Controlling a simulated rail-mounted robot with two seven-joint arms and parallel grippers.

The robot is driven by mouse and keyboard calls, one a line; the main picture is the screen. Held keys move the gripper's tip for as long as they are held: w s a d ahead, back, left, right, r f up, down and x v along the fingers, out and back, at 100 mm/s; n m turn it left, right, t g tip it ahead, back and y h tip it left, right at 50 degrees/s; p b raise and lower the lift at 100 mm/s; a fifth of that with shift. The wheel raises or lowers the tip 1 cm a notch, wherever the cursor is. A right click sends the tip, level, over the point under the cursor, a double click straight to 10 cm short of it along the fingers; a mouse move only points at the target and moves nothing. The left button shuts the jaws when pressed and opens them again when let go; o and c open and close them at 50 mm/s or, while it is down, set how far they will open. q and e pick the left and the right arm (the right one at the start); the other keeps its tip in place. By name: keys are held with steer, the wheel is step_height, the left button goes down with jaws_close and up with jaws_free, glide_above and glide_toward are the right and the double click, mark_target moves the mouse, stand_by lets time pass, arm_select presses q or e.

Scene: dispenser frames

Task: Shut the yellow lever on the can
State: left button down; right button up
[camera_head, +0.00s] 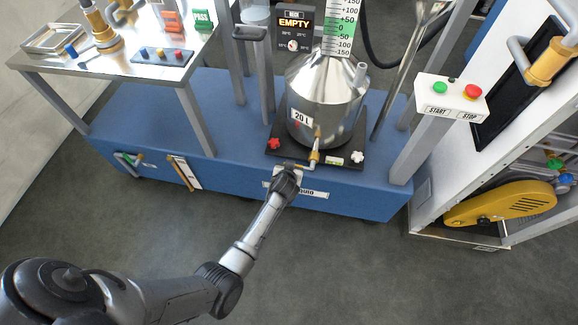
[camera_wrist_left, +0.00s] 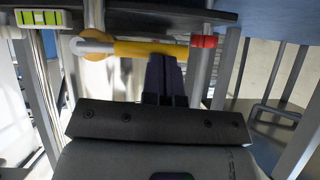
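The steel can (camera_head: 322,98), marked 20 L, stands upright on a dark scale plate (camera_head: 343,158). A pipe with a yellow lever (camera_head: 315,156) is low on its front. In the left wrist view the yellow lever (camera_wrist_left: 150,50) lies across the picture. My left gripper (camera_head: 290,172) is at the can's lower front. Its two dark fingers (camera_wrist_left: 166,60) are together, with their tips at the lever's edge; nothing shows clearly between them, and I cannot tell whether they touch it. My right gripper is not in view.
A red knob (camera_head: 274,144) and a white knob (camera_head: 358,156) sit on the scale plate's front corners. A START/STOP box (camera_head: 452,96) is on the right post. A bench (camera_head: 120,68) with small parts is at left. The floor (camera_head: 350,270) in front is clear.

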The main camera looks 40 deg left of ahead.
arm_select(q)
steer(key=shift+r, duration=0.1)
steer(key=p+v, duration=0.3)
steer(key=v, duration=0.4)
steer(key=shift+s+p, duration=0.2)
steer(key=shift+p, duration=0.2)
steer(key=shift+d, duration=0.1)
stand_by(0.4)
